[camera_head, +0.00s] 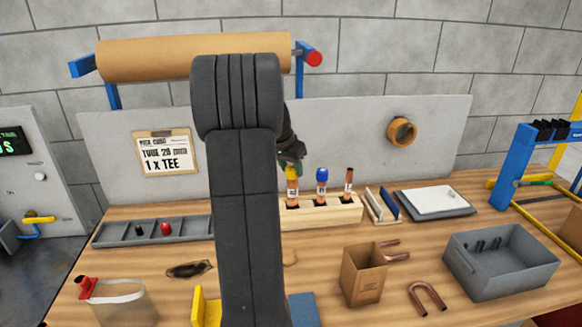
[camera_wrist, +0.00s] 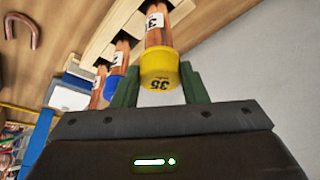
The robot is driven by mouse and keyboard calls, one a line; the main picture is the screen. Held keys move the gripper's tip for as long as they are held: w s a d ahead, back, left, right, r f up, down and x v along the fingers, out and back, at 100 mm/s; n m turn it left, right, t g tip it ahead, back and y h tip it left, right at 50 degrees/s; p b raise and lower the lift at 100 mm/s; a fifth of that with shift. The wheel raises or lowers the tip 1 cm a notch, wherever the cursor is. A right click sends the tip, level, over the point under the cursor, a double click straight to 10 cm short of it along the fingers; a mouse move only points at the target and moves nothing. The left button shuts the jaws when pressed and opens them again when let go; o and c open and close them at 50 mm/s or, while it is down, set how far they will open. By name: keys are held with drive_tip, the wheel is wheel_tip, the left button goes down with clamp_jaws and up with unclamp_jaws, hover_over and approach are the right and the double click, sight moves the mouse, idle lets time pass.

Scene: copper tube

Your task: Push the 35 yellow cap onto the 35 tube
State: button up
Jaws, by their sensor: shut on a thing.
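The yellow cap (camera_wrist: 159,68), marked 35, is between the green fingers of my gripper (camera_wrist: 157,86) in the wrist view. My gripper is shut on it. The copper 35 tube (camera_wrist: 157,34) is in line with the cap and meets its open rim; the tube's end is hidden, so how deep it sits cannot be told. In the head view the yellow cap (camera_head: 292,172) is at the top of the leftmost tube (camera_head: 292,190), which stands upright in the wooden rack (camera_head: 335,212). My gripper (camera_head: 291,156) is over it, partly hidden by my arm.
A tube with a blue cap (camera_head: 321,174) and a bare-topped thinner tube (camera_head: 349,180) stand to the right in the rack. A grey divided tray (camera_head: 150,232) lies left. A cardboard box (camera_head: 363,276), grey bin (camera_head: 500,265) and bent copper pipe (camera_head: 427,298) are right.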

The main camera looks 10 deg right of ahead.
drive_tip(key=shift+f+b, duration=0.55)
drive_tip(key=shift+f, duration=0.25)
drive_tip(key=o, duration=1)
drive_tip(key=shift+r, duration=0.15)
drive_tip(key=b+v, duration=0.1)
drive_tip(key=v, duration=1.2)
drive_tip(key=shift+r, duration=0.35)
drive_tip(key=shift+f, duration=0.1)
drive_tip(key=p+x, duration=0.1)
drive_tip(key=x, duration=1.2)
drive_tip(key=shift+f, duration=0.35)
drive_tip(key=shift+r, duration=0.25)
